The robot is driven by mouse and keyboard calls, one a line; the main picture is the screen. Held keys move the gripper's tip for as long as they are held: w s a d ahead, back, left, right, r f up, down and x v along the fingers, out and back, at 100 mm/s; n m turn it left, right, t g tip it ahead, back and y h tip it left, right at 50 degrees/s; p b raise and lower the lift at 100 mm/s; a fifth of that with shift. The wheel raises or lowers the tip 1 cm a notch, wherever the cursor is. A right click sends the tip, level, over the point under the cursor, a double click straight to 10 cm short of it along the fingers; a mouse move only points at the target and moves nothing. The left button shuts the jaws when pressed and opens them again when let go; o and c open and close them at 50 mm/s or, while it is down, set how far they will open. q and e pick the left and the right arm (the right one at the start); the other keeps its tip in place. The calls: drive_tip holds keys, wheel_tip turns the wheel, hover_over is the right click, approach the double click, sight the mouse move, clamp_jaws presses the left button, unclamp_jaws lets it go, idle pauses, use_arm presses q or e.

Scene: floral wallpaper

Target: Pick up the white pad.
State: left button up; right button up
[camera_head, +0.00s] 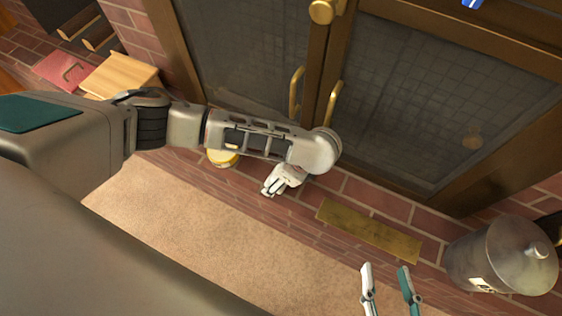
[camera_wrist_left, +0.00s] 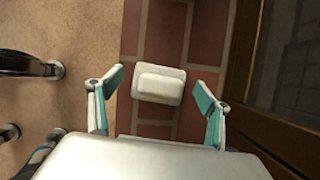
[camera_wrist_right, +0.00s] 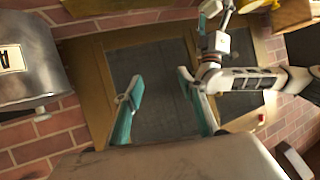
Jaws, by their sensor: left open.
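The white pad (camera_wrist_left: 159,85) is a small rounded block on the red brick strip in the left wrist view. It lies ahead of my left gripper (camera_wrist_left: 158,88), between the lines of its two spread fingers, with no finger visibly touching it. In the head view my left gripper (camera_head: 285,178) hangs below its wrist over the brick; I cannot make out the pad there. My right gripper (camera_head: 386,270) is at the lower right of the head view, open and empty. In the right wrist view its fingers (camera_wrist_right: 160,82) stand apart with nothing between them.
A brass plate (camera_head: 370,230) and a lidded metal canister (camera_head: 500,255) are on the brick to the right. A yellow round object (camera_head: 223,158) is partly behind my left arm. Framed doors with brass handles (camera_head: 296,92) border the brick. The beige surface (camera_head: 190,230) looks clear.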

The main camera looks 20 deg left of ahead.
use_arm(q)
drive_tip(key=shift+r, duration=0.1)
drive_tip(key=c, duration=1.2)
drive_tip(key=shift+c, duration=0.2)
use_arm(e)
drive_tip(key=shift+r, duration=0.1)
use_arm(q)
drive_tip(key=shift+r+p, duration=0.5)
drive_tip(key=shift+p, duration=0.05)
wheel_tip(320, 180, up, 7)
drive_tip(key=p, duration=0.4)
drive_tip(key=shift+w, duration=0.1)
drive_tip(key=s+f+p, duration=0.1)
drive_tip(key=s+p, duration=0.7)
drive_tip(key=s, duration=1.2)
drive_tip(key=shift+s+a, duration=0.15)
drive_tip(key=shift+a, duration=0.2)
use_arm(e)
drive_tip(key=s+d+f+n+g+h, duration=0.1)
drive_tip(key=s+d+f+h, duration=0.1)
drive_tip(key=d, duration=0.6)
drive_tip(key=shift+s+f+n+g, duration=0.3)
drive_tip(key=shift+s+f, duration=0.35)
drive_tip(key=shift+s, duration=0.1)
